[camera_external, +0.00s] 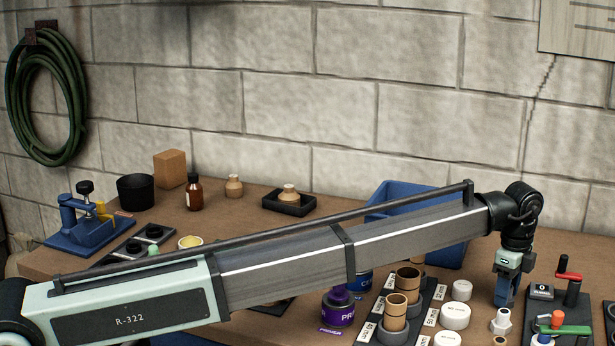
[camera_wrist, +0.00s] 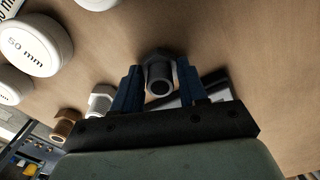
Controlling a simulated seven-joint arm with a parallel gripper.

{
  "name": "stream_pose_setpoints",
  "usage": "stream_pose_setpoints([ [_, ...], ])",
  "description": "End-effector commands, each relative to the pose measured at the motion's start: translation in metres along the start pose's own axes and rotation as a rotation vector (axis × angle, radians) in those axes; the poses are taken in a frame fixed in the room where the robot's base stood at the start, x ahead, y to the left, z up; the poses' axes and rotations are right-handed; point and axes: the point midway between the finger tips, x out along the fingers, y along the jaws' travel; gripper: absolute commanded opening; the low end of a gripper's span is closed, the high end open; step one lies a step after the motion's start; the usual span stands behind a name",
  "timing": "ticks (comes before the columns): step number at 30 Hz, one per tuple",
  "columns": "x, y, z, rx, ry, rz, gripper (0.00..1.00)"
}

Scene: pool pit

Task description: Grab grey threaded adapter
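The grey threaded adapter (camera_wrist: 160,72), with a hex collar and a round bore facing the camera, is between the two blue fingers of my gripper (camera_wrist: 160,84) in the wrist view. The fingers flank it closely on both sides; whether they press on it is not clear. In the external view my gripper (camera_external: 507,290) points down over the right part of the bench, and the grey adapter cannot be made out there.
A white adapter (camera_wrist: 100,99) and a brass-coloured one (camera_wrist: 67,122) are left of my gripper in the wrist view. White caps (camera_wrist: 30,45) lie farther left. A valve stand (camera_external: 562,300) with red and green handles is close on the right. A blue bin (camera_external: 405,195) stands behind.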

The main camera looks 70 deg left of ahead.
Motion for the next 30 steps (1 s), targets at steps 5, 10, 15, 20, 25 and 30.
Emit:
stream_pose_setpoints([
  [5, 0.000, 0.000, 0.000, 0.000, 0.000, 0.000, 0.23],
  [10, 0.000, 0.000, 0.000, 0.000, 0.000, 0.000, 0.11],
  [15, -0.001, 0.000, 0.000, 0.000, 0.000, 0.000, 0.11],
  [20, -0.011, -0.001, 0.000, 0.000, 0.001, -0.002, 0.10],
  [25, -0.039, -0.001, -0.001, 0.000, 0.001, -0.002, 0.10],
  [30, -0.069, -0.001, -0.001, 0.000, 0.001, -0.002, 0.10],
])
